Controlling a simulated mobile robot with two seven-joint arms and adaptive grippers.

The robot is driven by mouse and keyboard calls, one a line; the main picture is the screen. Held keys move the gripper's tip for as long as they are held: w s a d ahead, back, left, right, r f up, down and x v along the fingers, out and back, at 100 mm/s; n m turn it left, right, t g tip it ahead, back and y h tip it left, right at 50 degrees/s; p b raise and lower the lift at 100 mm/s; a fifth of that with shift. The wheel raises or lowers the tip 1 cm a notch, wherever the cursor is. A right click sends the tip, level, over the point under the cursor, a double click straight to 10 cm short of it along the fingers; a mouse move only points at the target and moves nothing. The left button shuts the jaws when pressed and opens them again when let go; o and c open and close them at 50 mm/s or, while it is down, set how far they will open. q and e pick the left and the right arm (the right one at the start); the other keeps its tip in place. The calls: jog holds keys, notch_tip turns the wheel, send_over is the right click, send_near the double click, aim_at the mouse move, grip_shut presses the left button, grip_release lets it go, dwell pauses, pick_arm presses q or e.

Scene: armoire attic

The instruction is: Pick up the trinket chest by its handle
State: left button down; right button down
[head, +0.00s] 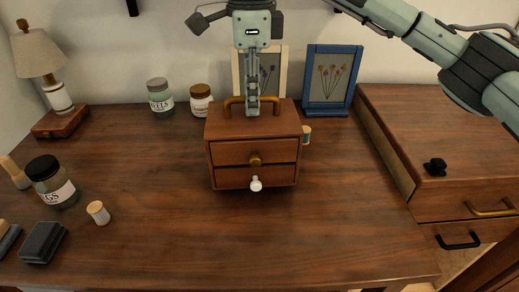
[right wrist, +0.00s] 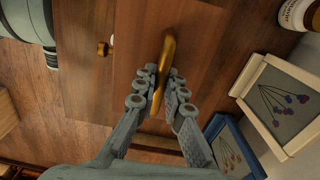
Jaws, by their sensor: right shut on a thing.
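The trinket chest (head: 226,152) is a small brown wooden box with two drawers. Its upper knob is brass and its lower knob is white. It is upright near the middle of the wooden top, with a dark shadow under its front; I cannot tell whether it is raised. Its curved brass handle (head: 235,101) is on its lid. My right gripper (head: 252,109) comes down from above and is shut on the handle. In the right wrist view the fingers (right wrist: 155,92) close around the handle bar (right wrist: 168,52). My left gripper is not in view.
Two framed flower pictures, one cream (head: 282,64) and one blue (head: 331,107), stand behind the chest. Jars (head: 160,98) (head: 201,101) stand at the back. A lamp (head: 40,56), a dark-lidded jar (head: 52,182) and small items are left. The front middle is clear.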

jog(key=shift+r, duration=3.4)
